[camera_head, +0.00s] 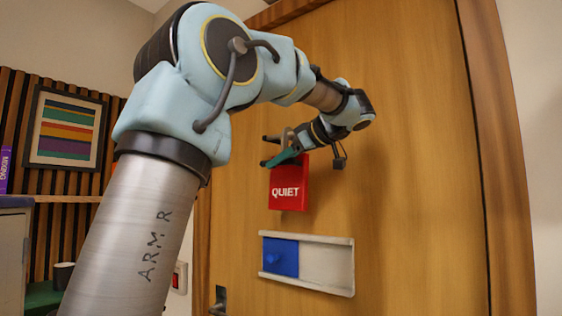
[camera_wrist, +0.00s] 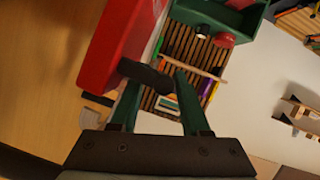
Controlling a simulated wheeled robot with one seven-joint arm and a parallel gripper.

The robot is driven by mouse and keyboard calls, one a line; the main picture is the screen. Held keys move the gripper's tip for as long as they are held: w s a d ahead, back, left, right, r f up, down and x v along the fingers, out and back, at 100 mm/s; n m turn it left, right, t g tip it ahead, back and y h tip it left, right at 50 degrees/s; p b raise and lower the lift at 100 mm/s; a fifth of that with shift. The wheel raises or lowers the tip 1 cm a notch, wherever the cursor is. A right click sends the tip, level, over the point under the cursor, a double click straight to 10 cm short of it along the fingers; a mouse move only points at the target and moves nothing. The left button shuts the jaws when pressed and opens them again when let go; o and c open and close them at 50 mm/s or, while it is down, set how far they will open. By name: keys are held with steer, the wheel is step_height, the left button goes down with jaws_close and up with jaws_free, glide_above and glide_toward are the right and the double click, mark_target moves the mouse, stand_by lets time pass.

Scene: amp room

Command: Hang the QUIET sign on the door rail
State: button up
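The red QUIET sign (camera_head: 289,190) is upright in front of the wooden door, face toward the head camera. My gripper (camera_head: 279,155) is at its top edge, pointing left along the door. In the wrist view the sign is a large red block (camera_wrist: 113,45) at upper left, beside my green fingers (camera_wrist: 156,78). The fingers stand apart with a dark bar (camera_wrist: 146,76) across the gap between their tips. I cannot tell whether they grip it, or whether it belongs to the sign or a rail. No rail can be made out clearly behind the gripper.
A pale sliding panel (camera_head: 326,264) with a blue slider (camera_head: 280,257) is on the door just below the sign. A door handle (camera_head: 219,300) is at lower left. A striped picture (camera_head: 66,130) hangs on the slatted wall. The door's right side is clear.

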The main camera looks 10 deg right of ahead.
steer(key=shift+o, duration=0.6)
steer(key=shift+s+d, duration=0.2)
steer(key=b+v, duration=0.2)
steer(key=v, duration=0.8)
steer(key=shift+s, duration=0.15)
